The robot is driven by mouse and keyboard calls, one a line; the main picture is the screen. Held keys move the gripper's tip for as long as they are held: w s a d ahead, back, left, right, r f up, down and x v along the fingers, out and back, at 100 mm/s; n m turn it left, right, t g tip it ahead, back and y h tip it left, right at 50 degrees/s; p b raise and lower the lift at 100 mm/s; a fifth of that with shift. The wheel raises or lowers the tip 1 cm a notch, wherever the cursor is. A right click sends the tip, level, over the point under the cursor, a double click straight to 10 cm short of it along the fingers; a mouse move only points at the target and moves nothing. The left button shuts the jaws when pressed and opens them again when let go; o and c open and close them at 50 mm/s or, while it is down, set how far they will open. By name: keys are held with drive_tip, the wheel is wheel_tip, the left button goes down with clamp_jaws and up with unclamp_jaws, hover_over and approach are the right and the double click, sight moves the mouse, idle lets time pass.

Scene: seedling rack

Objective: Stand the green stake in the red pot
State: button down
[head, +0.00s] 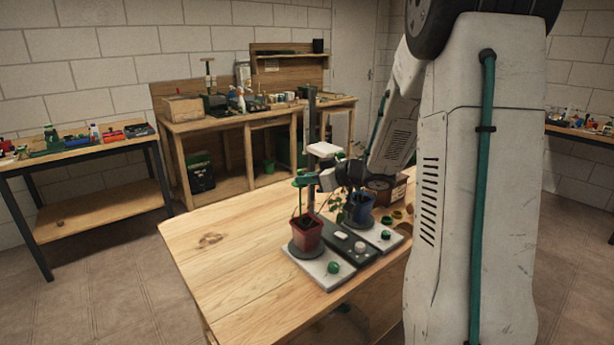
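The red pot (307,235) stands on a dark round base on a pale plate at the front of the wooden table. The thin green stake (299,203) is upright above the red pot, with its lower end at or inside the pot's rim; I cannot tell how deep it reaches. My gripper (308,181) is at the stake's upper part, reaching in from the right. Its fingers are small and overlap green parts there, so whether they are closed on the stake is unclear.
A blue pot (361,208) with a leafy plant stands right of the red pot, on a second pale plate. A dark post (311,130) rises behind. A dark box (346,243) lies between the plates. The table's left part (220,245) is clear.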

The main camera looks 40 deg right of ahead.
drive_tip(key=c, duration=1.5)
unclamp_jaws()
drive_tip(key=shift+c, duration=0.2)
drive_tip(key=v, duration=0.7)
drive_tip(key=shift+s+d, duration=0.2)
drive_tip(key=shift+s, duration=0.1)
